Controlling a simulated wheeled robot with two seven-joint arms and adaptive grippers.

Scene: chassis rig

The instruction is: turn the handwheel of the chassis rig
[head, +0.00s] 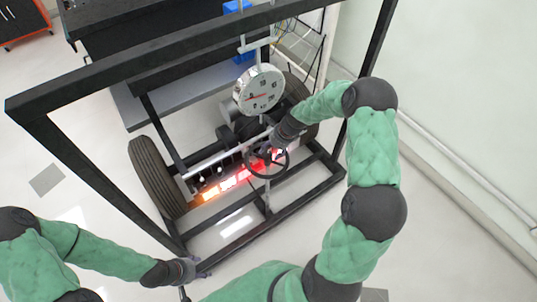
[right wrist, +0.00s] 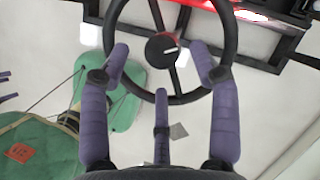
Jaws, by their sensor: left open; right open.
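The handwheel (head: 252,172) is a black ring with spokes, at the front middle of the chassis rig in the head view. In the right wrist view the handwheel (right wrist: 162,50) fills the upper middle, with a dark hub. My right gripper (right wrist: 160,58) is open, its purple fingers spread on both sides of the lower part of the wheel. The third finger points at the lower rim. I cannot tell whether any finger touches it. In the head view my right gripper (head: 272,150) partly hides the wheel's top. My left gripper (head: 193,271) is open and empty by the rig's front-left corner.
A round dial gauge (head: 259,90) stands behind the wheel. A black frame (head: 75,80) surrounds the rig, with a tire (head: 158,177) at left. Lit red and orange strips (head: 228,183) lie beneath.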

